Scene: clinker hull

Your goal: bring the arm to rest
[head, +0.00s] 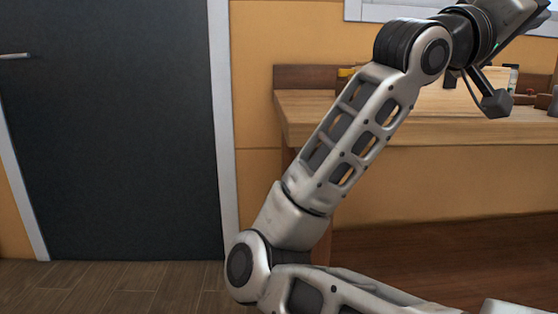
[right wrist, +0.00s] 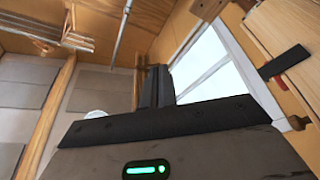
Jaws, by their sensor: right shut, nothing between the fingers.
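My right arm fills the right half of the head view, bent at the elbow, with its forearm rising to the upper right. The right gripper (head: 528,12) is at the top right corner, above the workbench, and partly cut off by the frame edge. In the right wrist view its two dark fingers (right wrist: 157,84) stand together, shut with nothing between them. The wrist is tilted up, so the fingers show against the walls, window and ceiling. My left gripper is in neither view.
A wooden workbench (head: 300,115) stands behind my forearm, with small items at its right end. A dark door (head: 115,130) with a pale frame is at the left, with bare floor before it. A window (right wrist: 205,65) shows beyond the fingers.

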